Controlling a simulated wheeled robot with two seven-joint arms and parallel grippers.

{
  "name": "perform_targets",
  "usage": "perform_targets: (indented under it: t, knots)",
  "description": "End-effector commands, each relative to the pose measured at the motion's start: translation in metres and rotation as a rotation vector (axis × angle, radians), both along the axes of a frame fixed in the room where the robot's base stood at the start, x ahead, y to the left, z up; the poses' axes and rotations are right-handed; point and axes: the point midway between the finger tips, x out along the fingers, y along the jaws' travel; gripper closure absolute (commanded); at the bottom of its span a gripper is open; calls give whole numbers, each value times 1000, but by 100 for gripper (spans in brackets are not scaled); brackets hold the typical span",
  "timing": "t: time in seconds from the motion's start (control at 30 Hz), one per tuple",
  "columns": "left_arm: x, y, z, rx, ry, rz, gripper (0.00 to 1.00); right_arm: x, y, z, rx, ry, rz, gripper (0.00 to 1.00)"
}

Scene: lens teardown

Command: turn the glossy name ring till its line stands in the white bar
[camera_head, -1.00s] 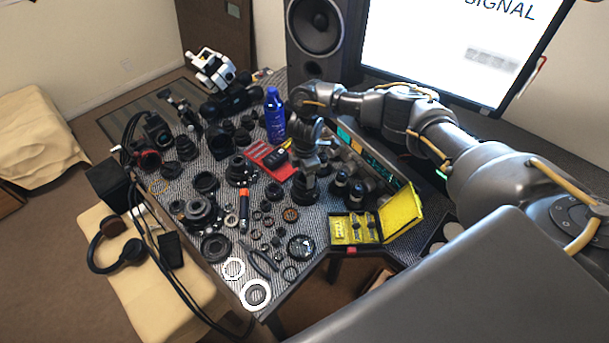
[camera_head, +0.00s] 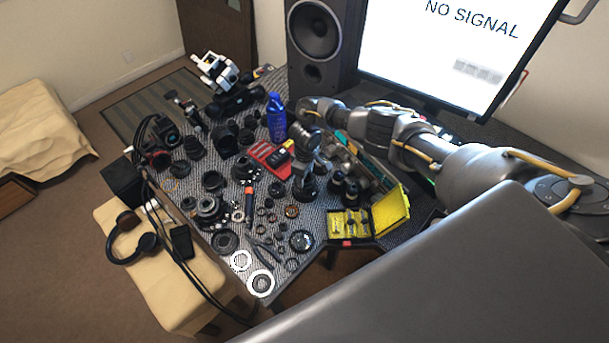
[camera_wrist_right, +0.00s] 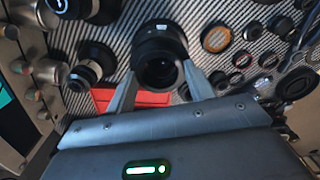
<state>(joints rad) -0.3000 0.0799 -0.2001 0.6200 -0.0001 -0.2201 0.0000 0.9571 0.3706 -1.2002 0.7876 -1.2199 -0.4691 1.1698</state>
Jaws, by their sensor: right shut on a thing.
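A black lens barrel (camera_wrist_right: 158,48) stands between the fingers of my right gripper (camera_wrist_right: 160,84) in the right wrist view. The fingers flank it and are shut on it. A small white mark (camera_wrist_right: 162,27) shows on its far side. I cannot make out the name ring's line or tell whether this mark is the white bar. In the head view my right gripper (camera_head: 304,175) points down over the table, with the dark lens (camera_head: 304,190) under it, partly hidden by the gripper. My left gripper is not in view.
A red tray (camera_head: 268,153) and a blue bottle (camera_head: 276,118) stand behind the gripper. A yellow open case (camera_head: 391,208) lies to the right. Several lens parts crowd the table on the left. White rings (camera_head: 261,283) lie at the near edge. A monitor (camera_head: 445,45) stands behind.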

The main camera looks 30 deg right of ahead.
Motion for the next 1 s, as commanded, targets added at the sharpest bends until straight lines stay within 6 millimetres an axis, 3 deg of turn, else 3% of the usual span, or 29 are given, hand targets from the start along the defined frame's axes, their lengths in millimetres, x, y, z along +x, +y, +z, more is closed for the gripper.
perform_targets:
  t: [0.03,0.33,0.37,0.53,0.83,1.0]
  knots:
    - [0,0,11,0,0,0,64,-1,1,5,0,3,-50,79]
    - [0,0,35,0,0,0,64,-1,0,2,0,4,-377,79]
    - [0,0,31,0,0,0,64,-1,0,0,-1,1,-368,43]
    - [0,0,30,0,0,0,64,0,0,-1,0,0,-362,22]
    - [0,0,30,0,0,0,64,0,0,1,1,-1,-360,22]
    - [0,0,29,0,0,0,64,1,1,16,3,0,-359,22]
